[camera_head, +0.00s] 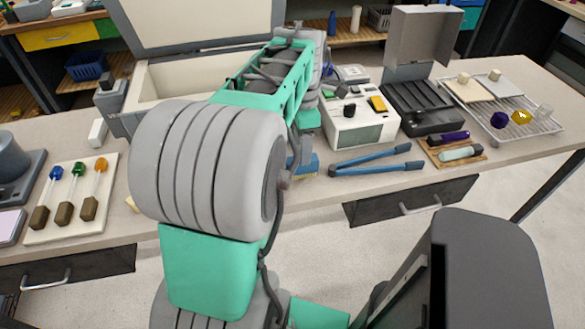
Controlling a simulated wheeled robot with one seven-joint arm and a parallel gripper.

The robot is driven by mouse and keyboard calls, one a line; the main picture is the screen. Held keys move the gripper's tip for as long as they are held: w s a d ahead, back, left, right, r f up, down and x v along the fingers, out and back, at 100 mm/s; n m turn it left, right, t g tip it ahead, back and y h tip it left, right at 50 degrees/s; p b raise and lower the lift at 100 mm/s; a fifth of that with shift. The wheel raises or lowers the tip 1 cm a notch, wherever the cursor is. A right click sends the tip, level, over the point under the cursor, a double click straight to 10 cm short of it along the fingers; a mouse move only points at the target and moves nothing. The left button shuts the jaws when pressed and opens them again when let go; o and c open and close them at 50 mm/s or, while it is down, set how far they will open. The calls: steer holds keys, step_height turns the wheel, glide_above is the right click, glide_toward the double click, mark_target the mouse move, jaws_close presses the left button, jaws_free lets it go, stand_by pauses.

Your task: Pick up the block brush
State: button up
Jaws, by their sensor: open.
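A small blue block with a tan-yellow lower part (309,164) lies on the bench just right of my arm's large grey joint. It looks like the block brush, but its left part is hidden behind my arm, so I cannot be sure. My arm rises through the middle of the view and reaches over the bench. Its far end comes down behind the teal link, close to this block. My gripper is hidden behind the arm, so its distance from the block cannot be seen.
Blue tongs (372,159) lie right of the block, with a white instrument box (357,123) behind. A wooden tray (437,157) and a wire rack (545,125) are farther right. The bench's front edge is close.

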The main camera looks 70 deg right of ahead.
step_height(320, 180, down, 7)
steer(key=shift+s+r, duration=0.1)
steer(key=shift+r, duration=0.05)
steer(key=shift+f, duration=0.25)
stand_by(0.4)
steer(key=shift+c, duration=0.6)
jaws_close()
